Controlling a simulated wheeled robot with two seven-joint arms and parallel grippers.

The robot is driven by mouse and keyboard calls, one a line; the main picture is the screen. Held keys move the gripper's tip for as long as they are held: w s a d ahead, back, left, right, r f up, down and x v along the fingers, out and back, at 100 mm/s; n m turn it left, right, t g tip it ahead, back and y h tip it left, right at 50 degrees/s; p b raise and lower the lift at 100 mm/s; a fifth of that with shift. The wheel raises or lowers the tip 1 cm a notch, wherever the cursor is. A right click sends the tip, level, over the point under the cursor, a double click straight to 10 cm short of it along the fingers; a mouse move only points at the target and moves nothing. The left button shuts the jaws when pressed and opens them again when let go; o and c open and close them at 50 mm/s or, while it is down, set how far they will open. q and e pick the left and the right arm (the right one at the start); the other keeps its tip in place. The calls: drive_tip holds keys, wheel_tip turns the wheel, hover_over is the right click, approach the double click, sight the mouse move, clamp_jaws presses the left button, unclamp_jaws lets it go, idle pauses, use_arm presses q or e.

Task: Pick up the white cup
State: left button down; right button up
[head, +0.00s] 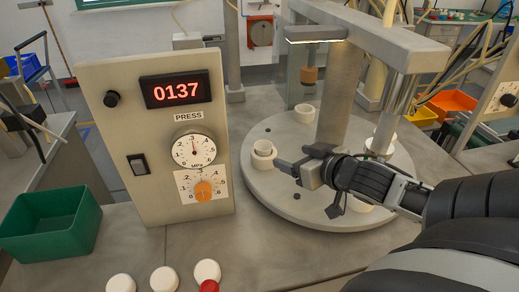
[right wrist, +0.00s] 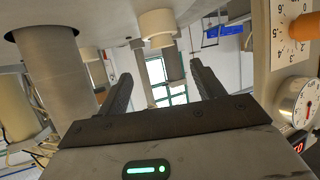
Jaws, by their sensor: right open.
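A small white cup (head: 262,146) sits upright in a wider pale holder (head: 264,161) at the left edge of the round turntable (head: 290,208). My right gripper (head: 284,168) is open and empty, its fingers pointing at the cup from the right in the head view. In the right wrist view, which looks upside down, a white cylinder (right wrist: 157,22) shows at the top, between the lines of my two open fingers (right wrist: 160,70). Whether a finger touches it I cannot tell. My left gripper is not in view.
A press panel (head: 150,135) with a red display, gauge and orange knob stands left of the turntable. A grey column (head: 340,95) rises over the turntable. Other pale holders, one at the back (head: 304,113), ring it. A green bin (head: 50,224) and several white round pieces (head: 164,279) are in front.

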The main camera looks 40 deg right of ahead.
sight(260, 146)
drive_tip(key=x, duration=1.1)
drive_tip(key=shift+w+a, duration=0.15)
drive_tip(key=shift+a, duration=0.05)
drive_tip(key=c, duration=1.1)
